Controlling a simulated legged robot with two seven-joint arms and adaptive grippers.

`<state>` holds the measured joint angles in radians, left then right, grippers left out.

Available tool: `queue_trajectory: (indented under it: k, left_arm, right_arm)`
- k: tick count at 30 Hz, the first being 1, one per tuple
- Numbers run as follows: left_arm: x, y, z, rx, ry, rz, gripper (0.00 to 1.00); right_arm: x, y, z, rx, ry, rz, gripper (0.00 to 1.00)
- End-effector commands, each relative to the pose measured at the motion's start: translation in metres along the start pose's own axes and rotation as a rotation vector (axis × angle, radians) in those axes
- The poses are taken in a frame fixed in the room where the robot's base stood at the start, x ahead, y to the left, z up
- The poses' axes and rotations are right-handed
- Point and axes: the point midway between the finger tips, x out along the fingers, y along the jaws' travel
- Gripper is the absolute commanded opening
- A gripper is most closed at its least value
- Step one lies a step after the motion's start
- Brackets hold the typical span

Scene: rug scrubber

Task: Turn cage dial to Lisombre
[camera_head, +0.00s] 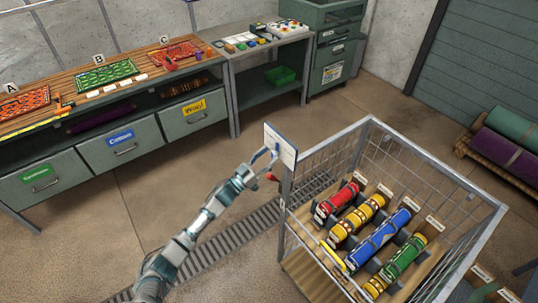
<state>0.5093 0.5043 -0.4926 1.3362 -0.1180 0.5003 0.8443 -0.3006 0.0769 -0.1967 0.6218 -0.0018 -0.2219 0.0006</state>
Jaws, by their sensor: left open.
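The cage (372,122) is a grey metal frame with wire mesh sides at the right of the middle. A white panel (287,152) with a blue top edge is mounted at its near left corner post. My left arm reaches up from the bottom, and my left gripper (270,153) is open at the panel's left face. The dial itself cannot be made out, and the panel's lettering is too small to read. A small red part (271,177) shows just below the gripper. My right gripper is not in view.
Rolled rugs in red (338,200), yellow (357,220), blue (380,238) and green (404,258) lie inside the cage. A floor drain grate (230,237) runs beside it. A workbench (137,86) with lettered rugs stands at the back left. Open floor lies between.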

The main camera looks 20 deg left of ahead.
Motion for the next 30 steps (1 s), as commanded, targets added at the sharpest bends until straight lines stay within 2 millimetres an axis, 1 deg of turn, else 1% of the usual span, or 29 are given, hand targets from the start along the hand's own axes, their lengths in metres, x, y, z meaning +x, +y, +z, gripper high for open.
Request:
queue_trajectory:
  k: [3, 10, 11, 12, 14, 15, 17, 18, 25, 30]
  left_arm:
    - [0.0055, 0.001, 0.0, 0.0, 0.0, 0.0, 0.58]
    - [0.0074, 0.0036, -0.0001, 0.002, 0.0, 0.002, 0.58]
    - [0.0072, 0.0034, -0.0001, 0.001, 0.0, 0.002, 0.53]
    - [0.0069, 0.003, -0.0001, 0.001, 0.0, 0.002, 0.43]
    - [0.0062, 0.002, 0.0, 0.0, 0.0, 0.001, 0.28]
    - [0.0057, 0.0015, 0.0, 0.0, 0.0, 0.001, 0.18]
    - [0.0055, 0.0015, 0.0, -0.001, 0.001, 0.002, 0.03]
    - [0.0055, 0.0018, 0.0001, -0.001, 0.001, 0.002, 0.0]
    - [0.0045, 0.0016, 0.0006, 0.01, 0.0, 0.006, 0.0]
    - [0.0035, 0.0005, 0.0013, 0.06, -0.001, 0.025, 0.0]
  right_arm:
    - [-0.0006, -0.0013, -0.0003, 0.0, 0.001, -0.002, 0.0]
    - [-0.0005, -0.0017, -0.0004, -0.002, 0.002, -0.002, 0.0]
    - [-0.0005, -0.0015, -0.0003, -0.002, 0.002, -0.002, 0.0]
    - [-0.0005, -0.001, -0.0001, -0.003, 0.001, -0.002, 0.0]
    - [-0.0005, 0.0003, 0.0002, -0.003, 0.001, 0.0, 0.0]
    - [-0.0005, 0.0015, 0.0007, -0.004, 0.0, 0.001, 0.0]
    - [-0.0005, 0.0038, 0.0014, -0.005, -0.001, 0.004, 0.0]
    - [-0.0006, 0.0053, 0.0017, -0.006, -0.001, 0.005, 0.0]
    - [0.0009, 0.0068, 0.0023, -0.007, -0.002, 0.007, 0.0]
    - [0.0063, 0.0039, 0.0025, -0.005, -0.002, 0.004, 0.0]
